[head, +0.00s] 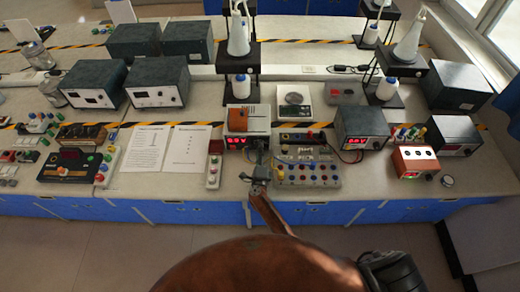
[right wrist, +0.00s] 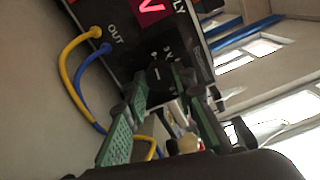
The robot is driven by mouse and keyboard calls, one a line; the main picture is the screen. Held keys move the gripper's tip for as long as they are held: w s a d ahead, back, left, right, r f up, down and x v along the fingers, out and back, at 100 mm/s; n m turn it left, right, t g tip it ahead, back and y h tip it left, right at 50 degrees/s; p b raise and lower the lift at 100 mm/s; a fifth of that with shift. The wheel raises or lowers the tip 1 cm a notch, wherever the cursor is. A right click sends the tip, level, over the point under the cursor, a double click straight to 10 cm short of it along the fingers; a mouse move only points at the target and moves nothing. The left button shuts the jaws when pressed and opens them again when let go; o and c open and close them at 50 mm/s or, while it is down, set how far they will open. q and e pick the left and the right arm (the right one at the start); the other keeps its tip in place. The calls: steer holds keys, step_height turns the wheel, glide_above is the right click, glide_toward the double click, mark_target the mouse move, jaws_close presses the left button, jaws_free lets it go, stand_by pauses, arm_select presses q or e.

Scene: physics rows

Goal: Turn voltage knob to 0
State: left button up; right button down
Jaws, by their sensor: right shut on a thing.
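The power supply (head: 249,120), with an orange top and a black front, stands near the bench's front edge in the head view. Its red display (head: 236,141) is lit; the digits are too small to read surely. In the right wrist view the tilted black front (right wrist: 125,50) shows "OUT", a "V" mark and part of "SUPPLY". My right gripper (head: 258,160) is in front of the supply's right side, its fingers shut on the voltage knob at the panel. The green fingers (right wrist: 160,88) mostly hide the knob, so its setting cannot be read. My left gripper is not in view.
Yellow (right wrist: 70,60) and blue (right wrist: 84,72) cables loop from the OUT sockets close to the fingers. A grey terminal board (head: 307,170) stands just right of my gripper. A small switch box (head: 214,170) and white papers (head: 186,150) lie to its left.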

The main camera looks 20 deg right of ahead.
steer(key=shift+f, duration=0.1)
stand_by(0.4)
steer(key=c, duration=1.6)
jaws_free()
